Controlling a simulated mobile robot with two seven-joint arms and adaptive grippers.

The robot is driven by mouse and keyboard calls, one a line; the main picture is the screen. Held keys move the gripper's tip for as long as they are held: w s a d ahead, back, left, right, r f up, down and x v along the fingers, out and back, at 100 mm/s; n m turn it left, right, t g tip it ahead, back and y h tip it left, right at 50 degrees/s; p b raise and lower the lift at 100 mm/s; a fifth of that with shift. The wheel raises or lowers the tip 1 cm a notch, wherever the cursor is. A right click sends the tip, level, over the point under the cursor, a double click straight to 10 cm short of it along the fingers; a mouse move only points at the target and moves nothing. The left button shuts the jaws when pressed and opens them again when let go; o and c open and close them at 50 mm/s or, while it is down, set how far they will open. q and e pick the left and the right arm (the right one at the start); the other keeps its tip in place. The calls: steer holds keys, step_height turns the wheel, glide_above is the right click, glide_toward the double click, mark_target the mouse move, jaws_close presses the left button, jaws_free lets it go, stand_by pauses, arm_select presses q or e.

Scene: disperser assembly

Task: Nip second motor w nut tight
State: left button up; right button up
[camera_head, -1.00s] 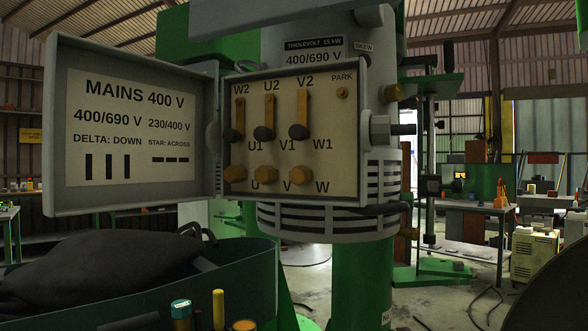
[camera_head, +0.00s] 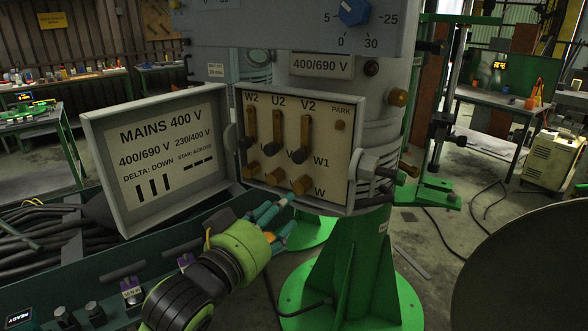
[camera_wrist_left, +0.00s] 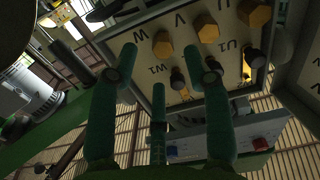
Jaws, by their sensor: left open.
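The motor terminal box (camera_head: 337,193) stands open, its panel facing me. A row of brass hex nuts runs along the panel's bottom. The W nut (camera_head: 302,185) is the rightmost, beside the letter W, and it also shows in the left wrist view (camera_wrist_left: 162,45). The V nut (camera_head: 275,177) and U nut (camera_head: 250,170) sit left of it. My left gripper (camera_head: 277,222) is open and empty below the box, apart from the nuts. In the left wrist view its teal fingers (camera_wrist_left: 160,65) point toward the panel, with the W nut beyond them. My right gripper is not in view.
The box's open lid (camera_head: 165,202) with the mains plate hangs at the left. Three vertical brass links (camera_head: 278,128) sit above the nuts. A green bin (camera_head: 160,246) with dark cables lies lower left.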

mark_target(298, 189)
arm_select(q)
steer(key=shift+r+p+x, duration=0.2)
steer(key=shift+p+x, duration=0.15)
steer(key=shift+x, duration=0.8)
steer(key=shift+r+p+x, duration=0.2)
steer(key=shift+p+x, duration=0.1)
steer(key=shift+x, duration=0.85)
steer(key=shift+r+p+x, duration=0.2)
steer(key=shift+p+x, duration=0.15)
steer(key=shift+x, duration=0.85)
steer(key=shift+s, duration=0.1)
jaws_close()
